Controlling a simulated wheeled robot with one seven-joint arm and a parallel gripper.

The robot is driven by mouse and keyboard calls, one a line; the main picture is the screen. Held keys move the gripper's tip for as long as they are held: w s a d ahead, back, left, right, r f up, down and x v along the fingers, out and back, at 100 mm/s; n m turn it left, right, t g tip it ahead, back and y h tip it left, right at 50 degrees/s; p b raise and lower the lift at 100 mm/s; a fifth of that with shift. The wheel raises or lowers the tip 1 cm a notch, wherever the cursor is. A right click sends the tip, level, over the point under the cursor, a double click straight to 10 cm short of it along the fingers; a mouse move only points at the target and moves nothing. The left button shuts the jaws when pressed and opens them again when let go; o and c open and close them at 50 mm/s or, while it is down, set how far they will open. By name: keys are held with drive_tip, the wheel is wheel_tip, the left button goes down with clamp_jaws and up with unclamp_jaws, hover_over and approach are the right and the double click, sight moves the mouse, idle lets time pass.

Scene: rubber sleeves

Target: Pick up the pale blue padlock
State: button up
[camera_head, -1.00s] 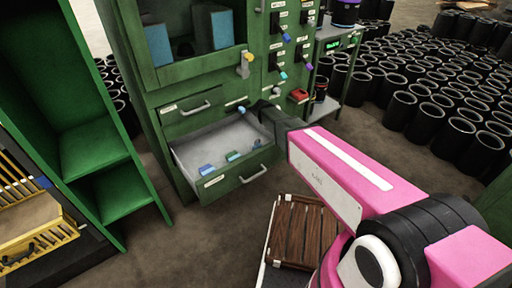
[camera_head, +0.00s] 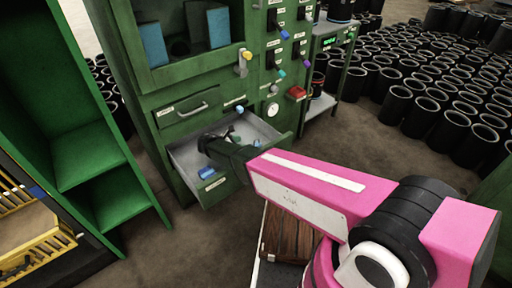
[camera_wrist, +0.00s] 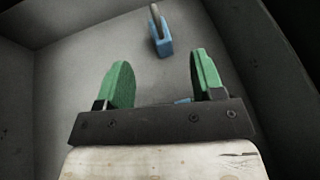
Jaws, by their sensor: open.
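In the wrist view a light blue padlock (camera_wrist: 162,45) with a grey shackle lies on the grey drawer floor, ahead of my gripper (camera_wrist: 159,68). My gripper is open, its two green finger pads apart with nothing gripped. The padlock is beyond the fingertips, roughly in line with the gap. A small bluish piece (camera_wrist: 183,101) shows between the fingers, mostly hidden by the gripper's base. In the head view my gripper is inside the open drawer (camera_head: 214,191); my wrist hides part of the contents. A blue item (camera_head: 207,173) lies near the drawer's front left.
The drawer's walls close in around my gripper on all sides. The green cabinet (camera_head: 188,84) with switches and knobs rises behind it. A green shelf unit (camera_head: 92,150) stands to the left, and a brown slatted crate (camera_head: 288,236) is below my arm.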

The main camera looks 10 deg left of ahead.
sight(257, 144)
drive_tip(key=x, duration=0.8)
drive_tip(key=shift+w+d+f, duration=0.1)
drive_tip(key=shift+w+d, duration=0.15)
drive_tip(key=c, duration=1.1)
